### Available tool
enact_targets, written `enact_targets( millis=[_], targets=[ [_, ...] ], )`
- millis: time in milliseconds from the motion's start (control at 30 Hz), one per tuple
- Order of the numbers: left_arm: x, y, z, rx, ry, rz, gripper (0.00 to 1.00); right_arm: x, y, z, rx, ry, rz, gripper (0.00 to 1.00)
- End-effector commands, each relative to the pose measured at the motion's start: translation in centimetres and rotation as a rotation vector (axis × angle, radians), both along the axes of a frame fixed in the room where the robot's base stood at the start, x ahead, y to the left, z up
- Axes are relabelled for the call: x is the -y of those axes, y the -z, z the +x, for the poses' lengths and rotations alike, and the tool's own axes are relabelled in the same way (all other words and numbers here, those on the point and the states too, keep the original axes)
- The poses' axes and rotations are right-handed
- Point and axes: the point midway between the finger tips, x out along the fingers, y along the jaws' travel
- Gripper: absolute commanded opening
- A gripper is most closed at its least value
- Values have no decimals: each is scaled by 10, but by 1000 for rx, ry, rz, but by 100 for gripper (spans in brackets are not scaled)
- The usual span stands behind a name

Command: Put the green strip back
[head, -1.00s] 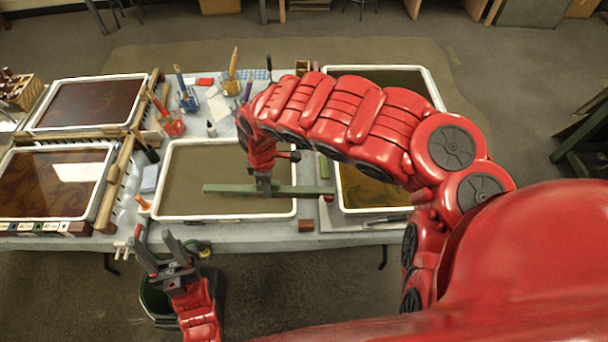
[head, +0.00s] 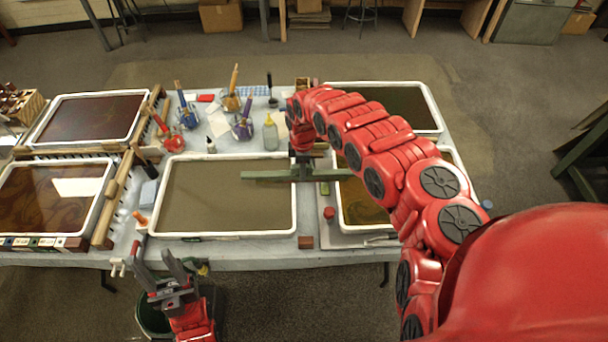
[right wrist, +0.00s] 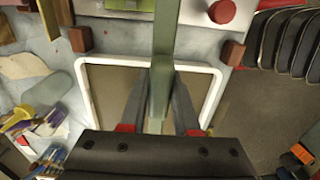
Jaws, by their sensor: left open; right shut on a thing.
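The green strip (head: 268,176) is a long, straight bar, held level in my right gripper (head: 303,166). It spans from over the right part of the middle tray (head: 226,237) across the gap toward the right tray (head: 345,223). My arm hides part of the right tray. In the right wrist view the strip (right wrist: 164,40) runs between the two fingers (right wrist: 160,85), which are shut on it, with the white-rimmed tray (right wrist: 92,105) below. My left gripper (head: 154,265) is open and empty, in front of the table's front edge.
Pots with brushes (head: 231,103) and a yellow bottle (head: 270,132) stand behind the middle tray. Wooden racks (head: 112,200) lie between the left and middle trays.

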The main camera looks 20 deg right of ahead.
Motion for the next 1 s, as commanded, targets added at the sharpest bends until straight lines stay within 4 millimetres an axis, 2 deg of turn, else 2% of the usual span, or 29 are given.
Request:
enact_targets(
  millis=[133, 433, 800, 1000],
  targets=[
    [0, -4, 0, 0, 0, 0, 50, 4, 3, 2, -2, 2, 1, 0],
    [0, -12, 0, 0, 0, 0, 50, 4, 32, 2, 0, 2, 0, 0],
    [0, -11, 0, 0, 0, 0, 50, 5, 36, 2, -1, 3, -3, 0],
    [0, -4, 0, 0, 0, 0, 50, 5, 43, 2, 0, 3, -3, 0]
  ],
)
